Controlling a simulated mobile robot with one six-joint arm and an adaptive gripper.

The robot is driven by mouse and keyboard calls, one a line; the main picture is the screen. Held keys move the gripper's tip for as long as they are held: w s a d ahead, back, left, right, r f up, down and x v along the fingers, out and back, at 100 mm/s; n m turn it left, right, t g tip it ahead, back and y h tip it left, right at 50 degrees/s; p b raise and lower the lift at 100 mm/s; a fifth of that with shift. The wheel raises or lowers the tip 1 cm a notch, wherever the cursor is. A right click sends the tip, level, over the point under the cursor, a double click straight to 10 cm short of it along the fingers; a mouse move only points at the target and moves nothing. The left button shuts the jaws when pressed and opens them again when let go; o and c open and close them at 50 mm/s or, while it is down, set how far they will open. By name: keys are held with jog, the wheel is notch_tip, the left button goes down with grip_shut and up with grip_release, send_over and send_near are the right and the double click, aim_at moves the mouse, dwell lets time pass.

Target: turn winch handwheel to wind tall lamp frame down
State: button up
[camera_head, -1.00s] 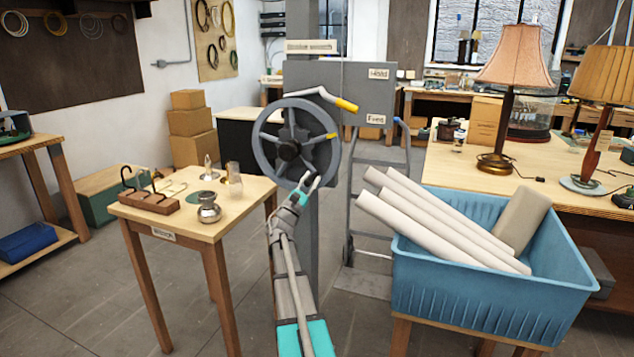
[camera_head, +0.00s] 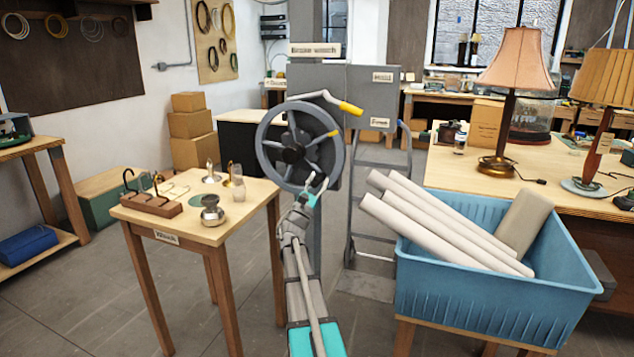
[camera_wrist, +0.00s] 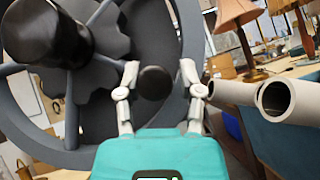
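The winch handwheel (camera_head: 342,165) is a grey spoked wheel with a dark hub, on the front of the grey winch housing (camera_head: 335,75). My gripper (camera_head: 316,180) is at the wheel's lower right rim. In the wrist view, a dark round knob (camera_wrist: 153,83) on the wheel sits between my two finger tips, and my gripper (camera_wrist: 160,78) is open around it. A gap shows between the knob and the right finger; the left finger is close to it. A yellow-tipped lever (camera_head: 350,107) sticks out above the wheel. The tall lamp frame is not identifiable in view.
A small wooden table (camera_head: 240,230) with hooks and metal parts stands left. A blue bin (camera_head: 480,290) with several pale tubes (camera_head: 430,238) stands close at right. Behind it is a bench (camera_head: 460,170) with lamps (camera_head: 515,70). Floor (camera_head: 90,290) is bare at front left.

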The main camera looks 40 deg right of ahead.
jog(key=shift+o, duration=0.5)
